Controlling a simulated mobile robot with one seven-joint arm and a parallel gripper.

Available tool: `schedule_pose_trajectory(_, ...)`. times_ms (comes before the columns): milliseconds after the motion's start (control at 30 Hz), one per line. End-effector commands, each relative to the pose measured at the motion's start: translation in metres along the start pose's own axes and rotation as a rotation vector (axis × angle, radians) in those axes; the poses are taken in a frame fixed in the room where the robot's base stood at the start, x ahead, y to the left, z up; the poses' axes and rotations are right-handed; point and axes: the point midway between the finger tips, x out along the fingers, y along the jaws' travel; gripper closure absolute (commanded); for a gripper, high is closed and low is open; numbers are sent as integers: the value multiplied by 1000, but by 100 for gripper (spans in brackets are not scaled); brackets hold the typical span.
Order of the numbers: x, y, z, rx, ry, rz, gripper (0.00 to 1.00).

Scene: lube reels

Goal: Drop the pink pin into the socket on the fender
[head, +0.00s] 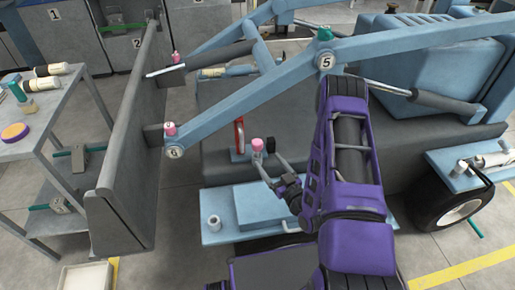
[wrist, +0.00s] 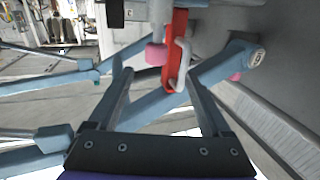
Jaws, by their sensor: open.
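A pink-headed pin (head: 257,146) with a grey shaft stands beside a red bracket (head: 239,134) near the middle of the head view. In the wrist view the pin (wrist: 157,55) appears inverted, just beyond the fingertips. My gripper (head: 268,168) is open, its fingers close to the pin; I cannot tell whether they touch it. In the wrist view my gripper (wrist: 156,74) has its fingers apart, with nothing clearly clasped. A grey cylindrical socket (head: 214,222) stands on the light blue fender (head: 222,238), below and left of my gripper.
Other pink-topped pins sit at the boom joint marked 6 (head: 170,129) and higher up the loader (head: 176,57). The light blue boom (head: 230,105) crosses above my gripper. A large grey bucket (head: 130,150) and a cart (head: 30,145) stand left.

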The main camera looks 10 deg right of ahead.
Motion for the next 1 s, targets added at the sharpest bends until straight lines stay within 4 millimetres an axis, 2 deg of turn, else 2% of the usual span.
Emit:
schedule_pose_trajectory(100, 25, 0, 0, -1, 3, -2, 18)
schedule_pose_trajectory(200, 39, 0, 0, -2, 1, -1, 18)
schedule_pose_trajectory(433, 54, 1, -1, -1, 0, -1, 18)
schedule_pose_trajectory(700, 92, 6, -4, -2, 1, -1, 18)
schedule_pose_trajectory(833, 100, 7, -4, -1, 0, 0, 18)
schedule_pose_trajectory(1000, 101, 6, -4, -1, -1, 0, 18)
